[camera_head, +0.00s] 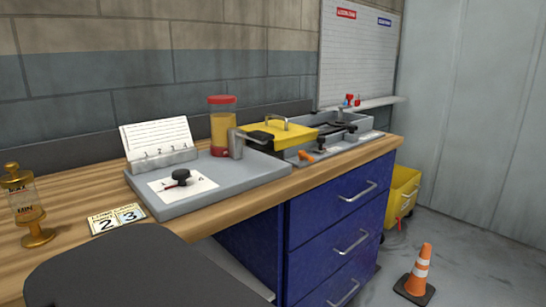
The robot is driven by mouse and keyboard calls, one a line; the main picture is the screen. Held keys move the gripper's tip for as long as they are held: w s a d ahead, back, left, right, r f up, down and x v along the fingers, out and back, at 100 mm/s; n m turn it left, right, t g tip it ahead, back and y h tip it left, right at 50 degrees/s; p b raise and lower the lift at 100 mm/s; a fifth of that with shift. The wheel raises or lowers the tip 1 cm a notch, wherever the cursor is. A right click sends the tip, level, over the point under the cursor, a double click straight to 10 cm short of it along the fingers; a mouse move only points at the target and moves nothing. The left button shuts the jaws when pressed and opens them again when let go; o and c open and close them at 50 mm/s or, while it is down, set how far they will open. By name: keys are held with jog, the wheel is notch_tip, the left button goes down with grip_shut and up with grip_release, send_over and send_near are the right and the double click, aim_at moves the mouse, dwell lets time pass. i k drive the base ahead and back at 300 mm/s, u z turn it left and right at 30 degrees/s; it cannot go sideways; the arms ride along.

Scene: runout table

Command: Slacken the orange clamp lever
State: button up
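The orange clamp lever (306,155) is small in the head view. It sits at the near edge of a grey metal fixture (340,146) on the right part of the wooden bench. Its exact angle is too small to tell. A yellow cover (282,134) with a grey handle is just behind and left of it, and a small black knob (321,145) is to its right. My gripper is not in view, and nothing is seen touching the lever.
A grey panel (230,188) carries a black knob with a red pointer, cards and a red-capped yellow jar (222,128). A brass oiler (27,205) stands left. A dark rounded shape (140,270) blocks the lower left. A cone (417,275) stands on the floor right.

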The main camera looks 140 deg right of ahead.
aim_at(302, 155)
jog(key=u, duration=0.1)
jog(key=i, duration=0.65)
jog(key=z, duration=5.45)
jog(key=i, duration=0.5)
jog(key=z, duration=0.05)
